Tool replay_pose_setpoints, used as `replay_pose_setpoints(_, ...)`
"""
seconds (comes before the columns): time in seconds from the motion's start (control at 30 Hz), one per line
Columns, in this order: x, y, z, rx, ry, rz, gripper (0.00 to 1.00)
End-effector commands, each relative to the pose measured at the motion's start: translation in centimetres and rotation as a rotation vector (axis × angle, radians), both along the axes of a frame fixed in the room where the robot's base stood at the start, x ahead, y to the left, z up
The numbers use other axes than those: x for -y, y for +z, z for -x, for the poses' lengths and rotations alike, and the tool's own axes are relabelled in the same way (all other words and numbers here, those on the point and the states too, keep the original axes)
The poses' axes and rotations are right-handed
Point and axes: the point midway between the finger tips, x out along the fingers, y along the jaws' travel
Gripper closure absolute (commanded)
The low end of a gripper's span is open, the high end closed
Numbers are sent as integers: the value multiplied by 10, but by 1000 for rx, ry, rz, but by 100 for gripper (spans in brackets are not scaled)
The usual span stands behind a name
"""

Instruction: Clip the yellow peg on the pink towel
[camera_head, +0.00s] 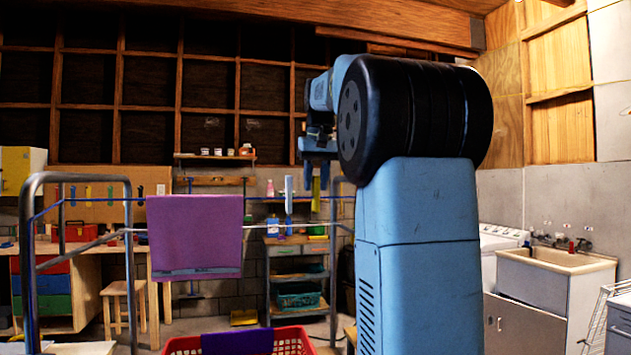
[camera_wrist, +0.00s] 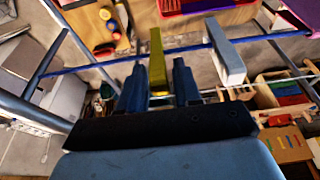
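The pink towel (camera_head: 195,235), purple-pink in the picture, hangs over the line of a drying rack, left of centre. Its edge shows at the top right of the wrist view (camera_wrist: 303,12). The yellow peg (camera_head: 315,195) stands upright on the line, right of the towel. In the wrist view the yellow peg (camera_wrist: 157,55) lies between the two fingers of my gripper (camera_wrist: 160,85). The fingers are apart, one on each side of it, with no clear contact. In the head view my gripper (camera_head: 320,152) is just above the peg, partly hidden by my arm.
A light-blue peg (camera_head: 288,196) stands on the line between the towel and the yellow peg; it shows close to the right finger (camera_wrist: 226,50). A red basket (camera_head: 292,342) with a dark purple cloth (camera_head: 238,342) stands below.

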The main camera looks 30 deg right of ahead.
Motion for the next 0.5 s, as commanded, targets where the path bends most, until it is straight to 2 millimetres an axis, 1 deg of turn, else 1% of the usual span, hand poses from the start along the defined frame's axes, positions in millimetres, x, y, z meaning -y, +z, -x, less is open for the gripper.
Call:
replay_pose_setpoints(0.03, 0, 0, 0, 0, 0, 0, 72)
replay_pose_setpoints(0.33, 0, 0, 0, 0, -1, 0, 100)
replay_pose_setpoints(0.5, 0, 1, 0, 0, -1, 0, 100)
